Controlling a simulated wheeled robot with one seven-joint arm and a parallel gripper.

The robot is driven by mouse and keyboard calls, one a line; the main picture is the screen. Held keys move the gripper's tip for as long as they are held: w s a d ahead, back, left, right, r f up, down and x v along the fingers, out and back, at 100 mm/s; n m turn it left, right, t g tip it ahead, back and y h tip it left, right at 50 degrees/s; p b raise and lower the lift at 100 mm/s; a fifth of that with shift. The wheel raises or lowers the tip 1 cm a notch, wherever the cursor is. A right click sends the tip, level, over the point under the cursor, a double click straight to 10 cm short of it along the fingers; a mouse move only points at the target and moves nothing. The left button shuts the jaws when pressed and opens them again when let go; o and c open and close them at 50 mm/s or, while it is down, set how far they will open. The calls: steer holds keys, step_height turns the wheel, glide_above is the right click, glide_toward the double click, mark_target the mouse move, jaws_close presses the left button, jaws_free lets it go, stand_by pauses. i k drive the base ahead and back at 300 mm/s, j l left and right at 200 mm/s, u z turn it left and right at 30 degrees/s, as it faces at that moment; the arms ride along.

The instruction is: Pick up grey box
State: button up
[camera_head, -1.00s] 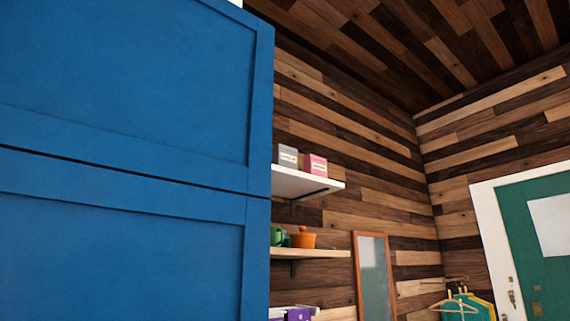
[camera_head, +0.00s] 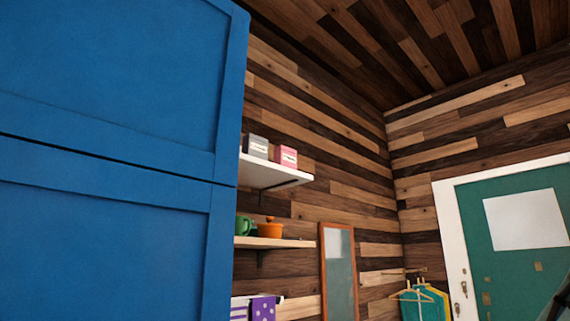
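The grey box (camera_head: 256,146) is small with a pale label. It stands on the white top shelf (camera_head: 272,174) on the wood-plank wall, just right of the blue cabinet. A pink box (camera_head: 284,157) stands close to its right. My gripper is not in view. A dark shape at the lower right edge is too cut off to tell.
The large blue cabinet (camera_head: 110,150) fills the left side. A lower wooden shelf (camera_head: 270,243) holds a green mug (camera_head: 244,226) and an orange pot (camera_head: 270,228). A framed mirror (camera_head: 338,275), hanging clothes (camera_head: 420,303) and a green door (camera_head: 500,265) are to the right.

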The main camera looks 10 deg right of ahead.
mark_target(253, 145)
steer(key=i+l+u, duration=0.1)
steer(key=i+l, duration=0.15)
steer(key=i+l+u, duration=0.15)
steer(key=l, duration=0.35)
steer(key=i+l+u, duration=0.1)
steer(key=i+l, duration=0.25)
steer(key=i+l+u, duration=0.1)
steer(key=l, duration=0.35)
steer(key=i, duration=0.1)
